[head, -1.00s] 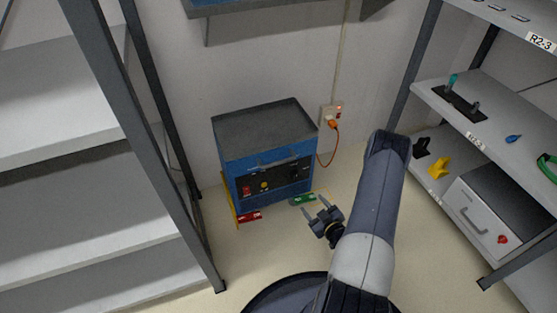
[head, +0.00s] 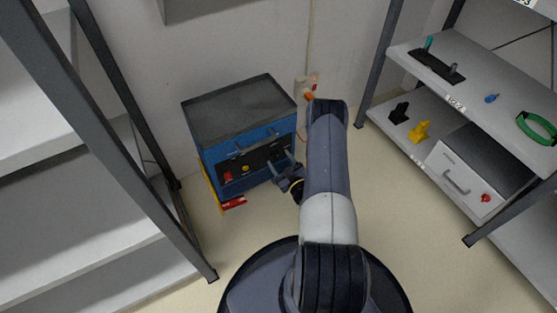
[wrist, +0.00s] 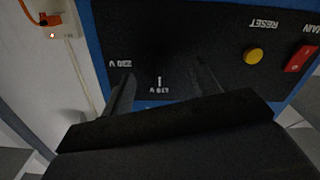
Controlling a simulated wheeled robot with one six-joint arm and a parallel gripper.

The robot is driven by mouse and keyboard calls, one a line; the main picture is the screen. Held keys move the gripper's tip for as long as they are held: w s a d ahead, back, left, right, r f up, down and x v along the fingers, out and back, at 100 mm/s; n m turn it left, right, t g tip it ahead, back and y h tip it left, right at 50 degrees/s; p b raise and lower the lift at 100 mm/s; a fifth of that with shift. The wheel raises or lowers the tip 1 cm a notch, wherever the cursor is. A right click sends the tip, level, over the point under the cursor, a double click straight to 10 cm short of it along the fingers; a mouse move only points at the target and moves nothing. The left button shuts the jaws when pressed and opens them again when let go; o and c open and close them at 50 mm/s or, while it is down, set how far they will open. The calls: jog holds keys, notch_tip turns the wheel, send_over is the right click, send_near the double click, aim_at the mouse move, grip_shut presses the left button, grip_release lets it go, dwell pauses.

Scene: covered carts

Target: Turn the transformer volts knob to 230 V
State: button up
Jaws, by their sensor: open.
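The transformer is a blue box with a dark grey top (head: 240,110) on the floor by the wall. Its black front panel fills much of the wrist view, upside down. There, the "230 V" label (wrist: 120,64) is at left, and another volts label (wrist: 159,90), seemingly 110 V, is below centre. A short white mark (wrist: 159,82) sits just above that second label, seemingly the knob's pointer. The black knob's outline cannot be told from the dark panel. My gripper (head: 280,158) is open in front of the panel's right part, its fingers either side of the mark; contact is unclear.
A yellow button (wrist: 253,56) marked RESET and a red main switch (wrist: 297,58) are on the same panel. An orange plug (head: 309,96) sits in the wall socket. Shelving stands left and right. A red object (head: 233,203) lies by the box's front left.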

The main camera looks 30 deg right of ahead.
jog(key=shift+w, duration=0.85)
jog(key=shift+c, duration=0.2)
jog(key=c, duration=0.9)
